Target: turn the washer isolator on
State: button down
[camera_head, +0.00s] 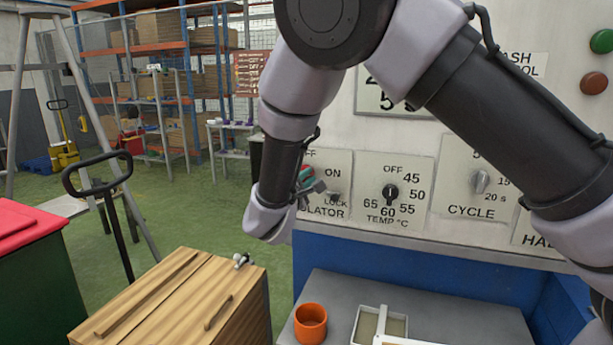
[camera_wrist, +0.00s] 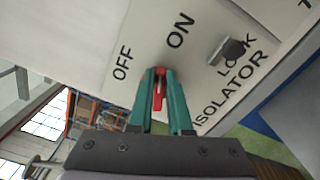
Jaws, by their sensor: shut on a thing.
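The washer isolator is a light panel (camera_wrist: 205,85) marked OFF, ON, LOCK and ISOLATOR, with a red handle (camera_wrist: 158,92). In the wrist view the teal fingers of my gripper (camera_wrist: 159,74) are shut on the red handle, one on each side. The handle's tip shows between the OFF and ON labels; its exact setting is hard to tell. A grey knob (camera_wrist: 230,50) sticks out beside LOCK. In the head view my gripper (camera_head: 306,178) is at the isolator plate (camera_head: 338,166), and my arm hides the plate's left part and most of the handle.
Right of the isolator are a temperature dial (camera_head: 390,194) and a cycle dial (camera_head: 480,182). Below stands a grey bench (camera_head: 450,318) with an orange cup (camera_head: 310,324) and a white divided tray (camera_head: 403,322). A wooden cabinet (camera_head: 180,300) stands at the lower left.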

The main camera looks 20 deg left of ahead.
jog(key=shift+f+m, duration=0.25)
jog(key=shift+m, duration=0.85)
jog(key=shift+f+m, duration=0.25)
jog(key=shift+m, duration=0.85)
jog(key=c, duration=0.8)
grip_release()
jog(key=shift+c, duration=0.2)
jog(key=s, duration=1.1)
jog(key=shift+a, duration=0.35)
jog(key=shift+w, duration=0.1)
